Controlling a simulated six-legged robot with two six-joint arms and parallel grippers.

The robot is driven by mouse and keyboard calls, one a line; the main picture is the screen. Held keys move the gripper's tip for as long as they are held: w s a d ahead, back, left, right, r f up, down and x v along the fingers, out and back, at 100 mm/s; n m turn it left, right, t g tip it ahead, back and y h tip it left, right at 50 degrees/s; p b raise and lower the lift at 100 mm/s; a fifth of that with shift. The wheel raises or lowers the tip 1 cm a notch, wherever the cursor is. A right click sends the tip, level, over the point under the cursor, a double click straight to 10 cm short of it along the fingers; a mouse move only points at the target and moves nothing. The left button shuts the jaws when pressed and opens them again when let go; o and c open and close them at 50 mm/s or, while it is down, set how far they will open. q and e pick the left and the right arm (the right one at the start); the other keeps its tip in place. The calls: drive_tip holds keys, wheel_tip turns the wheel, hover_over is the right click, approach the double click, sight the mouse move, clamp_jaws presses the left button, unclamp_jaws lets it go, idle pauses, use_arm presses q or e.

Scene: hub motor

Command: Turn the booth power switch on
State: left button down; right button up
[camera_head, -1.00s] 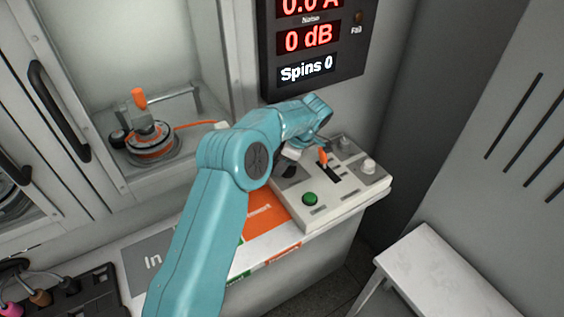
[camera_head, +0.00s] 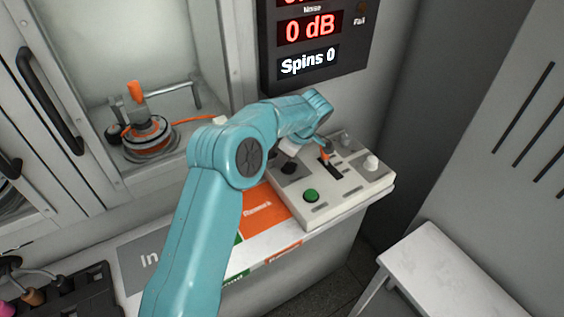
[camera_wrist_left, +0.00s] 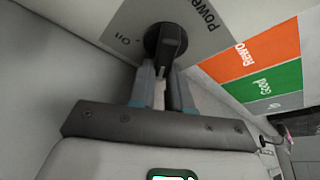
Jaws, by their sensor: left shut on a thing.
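The booth power switch is a black rotary knob (camera_wrist_left: 166,42) on a grey plate printed "Power" and "On" in the left wrist view. In the head view the knob (camera_head: 289,168) shows small on the left part of the white control box (camera_head: 345,203). My left gripper (camera_wrist_left: 164,72) has one finger on each side of the knob's raised bar and is shut on it. In the head view the left gripper (camera_head: 289,156) is partly hidden by its own teal wrist. The knob's bar points toward the gripper, not clearly at "On". My right gripper is not in view.
The box also has a green button (camera_head: 311,195), an orange lever (camera_head: 325,156) and a pale knob (camera_head: 371,162). A display (camera_head: 308,62) reading "Spins 0" hangs behind. A motor (camera_head: 147,140) sits in the booth at left. A white stool (camera_head: 440,270) stands right.

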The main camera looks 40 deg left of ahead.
use_arm(q)
drive_tip(key=m+t+b, duration=0.1)
drive_tip(key=m, duration=0.1)
drive_tip(key=m+b, duration=0.2)
drive_tip(key=shift+w+d+f+m+t+b, duration=0.2)
drive_tip(key=shift+w+m+t+b, duration=0.1)
drive_tip(key=shift+w+t, duration=0.1)
drive_tip(key=m+b, duration=0.1)
drive_tip(key=m, duration=0.1)
drive_tip(key=m+t, duration=0.1)
drive_tip(key=shift+w+m+h+b, duration=0.2)
drive_tip(key=shift+m+h+b, duration=0.1)
drive_tip(key=shift+m+b, duration=0.1)
drive_tip(key=m, duration=0.1)
drive_tip(key=m+t+h, duration=0.1)
drive_tip(key=m, duration=0.1)
drive_tip(key=shift+w+d+r, duration=0.15)
drive_tip(key=shift+w+d, duration=0.05)
drive_tip(key=m, duration=0.1)
drive_tip(key=m+t, duration=0.1)
drive_tip(key=m, duration=0.1)
drive_tip(key=shift+w+d+m+h+p, duration=0.1)
drive_tip(key=shift+d+m+h+p, duration=0.1)
drive_tip(key=shift+m+h+p, duration=0.15)
drive_tip(key=shift+m, duration=0.25)
drive_tip(key=shift+h, duration=0.25)
